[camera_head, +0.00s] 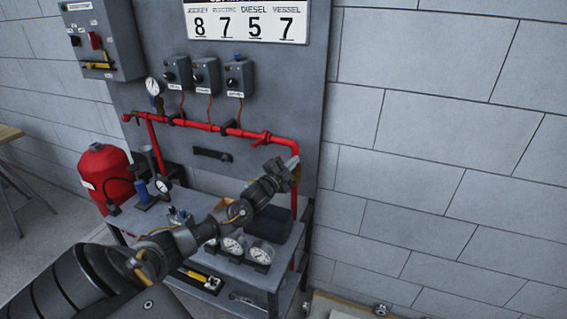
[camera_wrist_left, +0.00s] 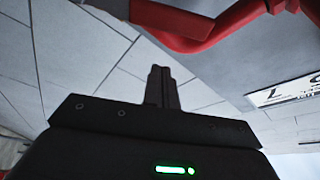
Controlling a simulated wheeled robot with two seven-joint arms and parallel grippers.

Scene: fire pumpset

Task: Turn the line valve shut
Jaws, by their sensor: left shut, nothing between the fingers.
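A red pipe (camera_head: 190,124) runs across the grey back panel and bends down at its right end. A red valve-like fitting (camera_head: 262,137) sits on the pipe near that bend; I cannot tell how far it is turned. My left gripper (camera_head: 293,162) is at the pipe's right bend, to the right of and a little below the fitting. In the left wrist view its fingers (camera_wrist_left: 161,88) are together with nothing between them. The red pipe (camera_wrist_left: 200,30) passes beyond the fingertips there, and they look apart from it. My right gripper is not in view.
Several grey switch boxes (camera_head: 206,75) hang above the pipe, under a number board (camera_head: 246,20). A black bar (camera_head: 212,154) is on the panel below the pipe. A red tank (camera_head: 105,178) stands left. Gauges (camera_head: 261,252) lie on the bench under my left arm. The right wall side is clear.

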